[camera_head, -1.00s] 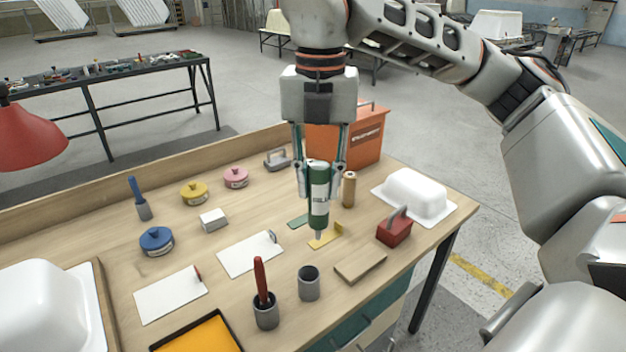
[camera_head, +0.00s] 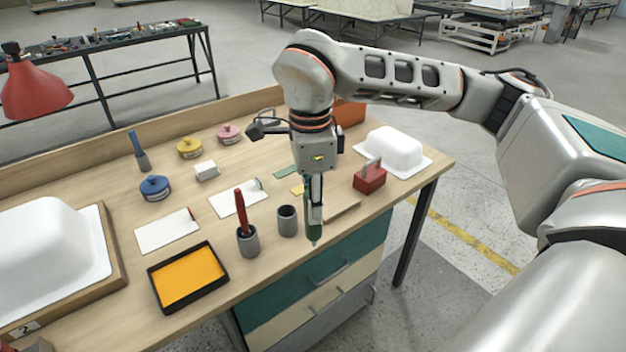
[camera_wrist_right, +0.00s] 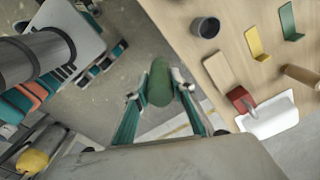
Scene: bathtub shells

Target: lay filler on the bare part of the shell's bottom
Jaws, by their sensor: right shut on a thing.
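My right gripper (camera_head: 316,196) is shut on a green bottle (camera_head: 313,229), which hangs nozzle down at the bench's front edge. In the right wrist view the bottle's round green end (camera_wrist_right: 160,84) sits between both fingers, with floor showing around it. A large white shell (camera_head: 48,245) rests bottom up on a wooden board (camera_head: 115,255) at the left, well apart from the bottle. A smaller white shell (camera_head: 394,150) is at the bench's right end. I cannot tell which part of either shell's bottom is bare. My left gripper is out of view.
A tray of orange material (camera_head: 188,278), a grey cup with a red-handled tool (camera_head: 246,236) and an empty grey cup (camera_head: 287,221) stand between the bottle and the large shell. A red lamp (camera_head: 35,85) overhangs the left. White sheets (camera_head: 166,231) lie mid-bench.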

